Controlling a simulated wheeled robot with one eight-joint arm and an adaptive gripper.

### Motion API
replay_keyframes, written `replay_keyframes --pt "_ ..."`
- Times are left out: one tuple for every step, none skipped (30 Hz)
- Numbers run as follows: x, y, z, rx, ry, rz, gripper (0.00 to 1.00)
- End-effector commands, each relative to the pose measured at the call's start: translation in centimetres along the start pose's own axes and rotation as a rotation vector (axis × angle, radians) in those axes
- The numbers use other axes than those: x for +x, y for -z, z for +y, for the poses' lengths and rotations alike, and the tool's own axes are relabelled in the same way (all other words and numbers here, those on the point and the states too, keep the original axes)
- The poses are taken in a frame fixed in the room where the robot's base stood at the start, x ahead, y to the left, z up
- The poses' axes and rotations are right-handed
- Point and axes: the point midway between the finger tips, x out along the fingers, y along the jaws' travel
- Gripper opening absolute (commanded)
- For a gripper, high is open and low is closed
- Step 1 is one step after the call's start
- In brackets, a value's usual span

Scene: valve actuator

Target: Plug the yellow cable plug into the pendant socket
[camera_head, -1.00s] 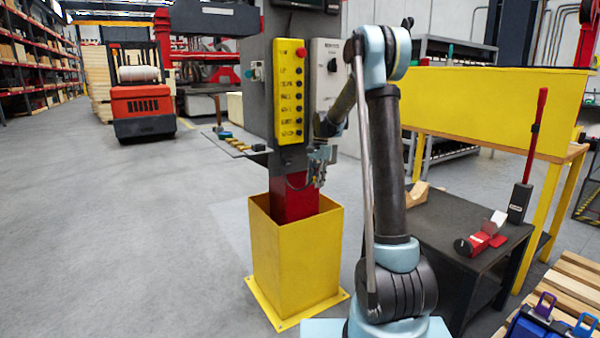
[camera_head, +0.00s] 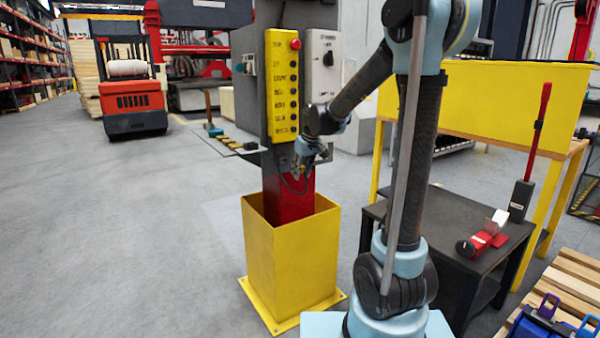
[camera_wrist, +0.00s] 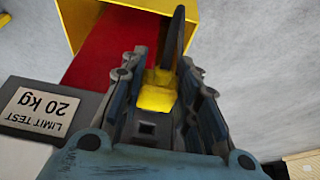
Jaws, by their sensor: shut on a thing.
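The yellow plug (camera_wrist: 157,97) is between the two fingers of my gripper (camera_wrist: 160,76) in the wrist view, and the gripper is shut on it. A dark, cable-like strip (camera_wrist: 177,40) runs beyond the plug. In the head view my gripper (camera_head: 303,166) is at the front of the dark column, just below the yellow push-button pendant (camera_head: 282,88). A thin black cable (camera_head: 291,187) hangs in a loop there. The plug is too small to make out in the head view. I cannot make out the pendant socket in either view.
A small shelf (camera_head: 224,143) juts out left. A grey switch box (camera_head: 321,62) is right of the pendant. A black table (camera_head: 447,228) stands right. The floor at left is clear.

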Motion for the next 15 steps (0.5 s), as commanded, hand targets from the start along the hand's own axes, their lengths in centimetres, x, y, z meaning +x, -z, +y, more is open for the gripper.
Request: replay_keyframes --pt "0.02 0.07 -0.2 -0.003 0.001 0.0 0.05" --pt "0.03 0.1 -0.28 -0.004 0.002 0.0 0.05" --pt "0.05 0.13 -0.37 -0.004 0.002 0.0 0.05" --pt "0.06 0.15 -0.43 -0.005 0.002 0.0 0.05" --pt "0.07 0.17 -0.49 -0.005 0.003 0.0 0.05" --pt "0.07 0.19 -0.54 -0.006 0.003 0.0 0.05" --pt "0.07 0.2 -0.58 -0.006 0.003 0.0 0.05" --pt "0.04 0.2 -0.61 -0.006 0.003 -0.001 0.05" --pt "-0.01 0.2 -0.64 -0.007 0.003 -0.001 0.05" --pt "-0.09 0.19 -0.66 -0.007 0.003 -0.002 0.05" --pt "-0.18 0.18 -0.68 -0.008 0.002 -0.002 0.05" --pt "-0.08 0.38 -0.69 -0.008 0.003 -0.002 0.05" --pt "-0.01 0.54 -0.7 -0.008 0.003 -0.002 0.05" --pt "0.05 0.71 -0.7 -0.008 0.003 -0.002 0.05" --pt "0.15 0.96 -0.71 -0.008 0.003 -0.002 0.05"
